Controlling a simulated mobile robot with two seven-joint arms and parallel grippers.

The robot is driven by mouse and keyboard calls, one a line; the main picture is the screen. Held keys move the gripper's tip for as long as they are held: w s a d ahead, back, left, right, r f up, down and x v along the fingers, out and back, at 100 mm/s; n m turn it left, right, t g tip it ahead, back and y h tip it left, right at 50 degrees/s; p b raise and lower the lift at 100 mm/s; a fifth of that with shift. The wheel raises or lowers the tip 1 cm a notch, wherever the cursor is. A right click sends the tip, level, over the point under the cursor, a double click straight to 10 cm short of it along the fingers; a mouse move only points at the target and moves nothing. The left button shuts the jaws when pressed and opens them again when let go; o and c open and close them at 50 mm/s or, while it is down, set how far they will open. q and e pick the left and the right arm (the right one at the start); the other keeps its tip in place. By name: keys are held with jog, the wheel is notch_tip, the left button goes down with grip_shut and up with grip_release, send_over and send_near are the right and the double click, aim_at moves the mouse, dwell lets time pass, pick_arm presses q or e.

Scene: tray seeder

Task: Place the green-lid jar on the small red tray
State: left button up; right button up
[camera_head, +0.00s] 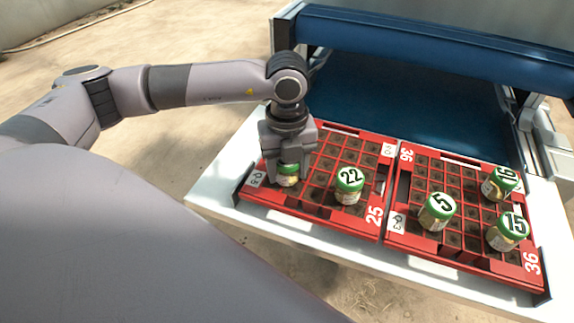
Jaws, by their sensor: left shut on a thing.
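My left gripper (288,170) points down over the left end of the left red tray and is shut on a green-lid jar (289,181). The fingers hide much of this jar and its lid number. I cannot tell whether its base touches the tray. The left red tray (308,213), marked 25, looks a little smaller than the right one. Another green-lid jar (348,186), numbered 22, stands on it to the right of the gripper. My right gripper is not in view.
The right red tray (450,258), marked 36, holds green-lid jars 5 (437,212), 15 (507,233) and 16 (499,185). Both trays lie on a white table (222,186). A blue machine bed (420,105) with a blue bar (430,45) stands behind them.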

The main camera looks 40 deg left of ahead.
pick_arm(q)
jog(key=o, duration=1.1)
jog(key=shift+c, duration=0.2)
jog(key=shift+r, duration=0.1)
jog(key=shift+r+p, duration=0.25)
jog(key=shift+p, duration=0.1)
notch_tip(320, 180, up, 12)
jog(key=shift+f+b, duration=0.15)
jog(key=shift+b, duration=0.15)
